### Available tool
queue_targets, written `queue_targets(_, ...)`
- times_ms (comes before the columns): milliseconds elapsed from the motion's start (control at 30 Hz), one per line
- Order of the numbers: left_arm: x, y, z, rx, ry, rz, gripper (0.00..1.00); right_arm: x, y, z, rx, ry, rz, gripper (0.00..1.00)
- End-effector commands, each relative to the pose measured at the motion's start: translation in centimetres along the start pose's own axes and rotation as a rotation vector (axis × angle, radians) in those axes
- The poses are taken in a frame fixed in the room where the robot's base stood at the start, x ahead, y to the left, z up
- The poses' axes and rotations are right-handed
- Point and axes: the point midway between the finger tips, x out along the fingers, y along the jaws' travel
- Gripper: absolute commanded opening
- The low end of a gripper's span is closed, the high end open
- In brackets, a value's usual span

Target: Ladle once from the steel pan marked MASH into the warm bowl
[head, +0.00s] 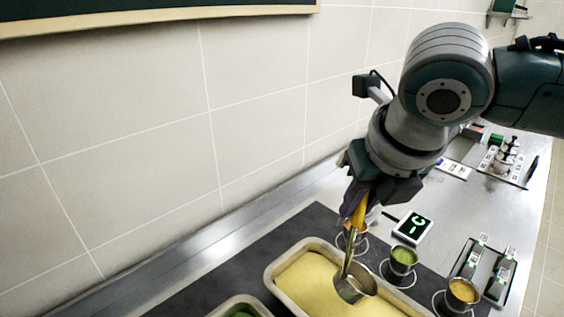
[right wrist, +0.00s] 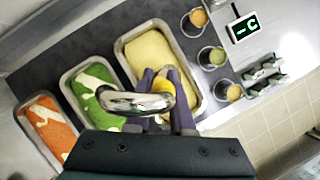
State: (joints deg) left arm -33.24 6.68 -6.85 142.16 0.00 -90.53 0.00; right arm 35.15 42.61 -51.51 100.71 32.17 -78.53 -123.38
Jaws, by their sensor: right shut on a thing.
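My right gripper (head: 362,197) is shut on the yellow handle of a steel ladle (head: 355,287). The ladle hangs down with its cup over the pale yellow mash. I cannot tell whether the cup touches the mash or holds any. The steel pan (head: 268,272) of yellow mash is at the bottom of the head view, and it also shows in the right wrist view (right wrist: 121,52). No MASH mark is legible. Several small bowls stand right of the pan, one with green contents (head: 402,258) and one with orange-yellow contents (head: 461,293). I cannot tell which is the warm bowl. My left gripper is not in view.
Pans with green food (right wrist: 68,84) and orange food (right wrist: 25,115) stand left of the mash pan. A lit display (head: 413,227) stands behind the small bowls. Small metal devices (head: 486,265) lie to their right. A tiled wall (head: 150,130) runs behind the counter.

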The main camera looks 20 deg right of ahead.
Motion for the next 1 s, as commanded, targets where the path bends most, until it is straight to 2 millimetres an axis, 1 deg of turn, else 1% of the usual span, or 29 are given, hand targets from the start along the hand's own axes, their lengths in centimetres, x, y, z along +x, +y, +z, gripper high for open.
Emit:
queue_targets(33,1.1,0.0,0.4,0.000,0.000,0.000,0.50,0.9,0.0,-0.4,0.000,-0.002,0.000,0.00)
queue_targets(300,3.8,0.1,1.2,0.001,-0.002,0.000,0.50,3.0,0.0,-1.3,0.000,-0.001,0.000,0.00)
queue_targets(600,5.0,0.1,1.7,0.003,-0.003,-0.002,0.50,5.7,0.1,-2.6,0.001,0.000,0.000,0.00)
queue_targets(700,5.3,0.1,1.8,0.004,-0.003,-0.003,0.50,6.3,0.0,-2.8,0.000,-0.001,0.000,0.00)
queue_targets(1000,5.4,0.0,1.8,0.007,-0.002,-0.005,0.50,6.6,0.1,-2.9,0.000,-0.001,0.000,0.00)
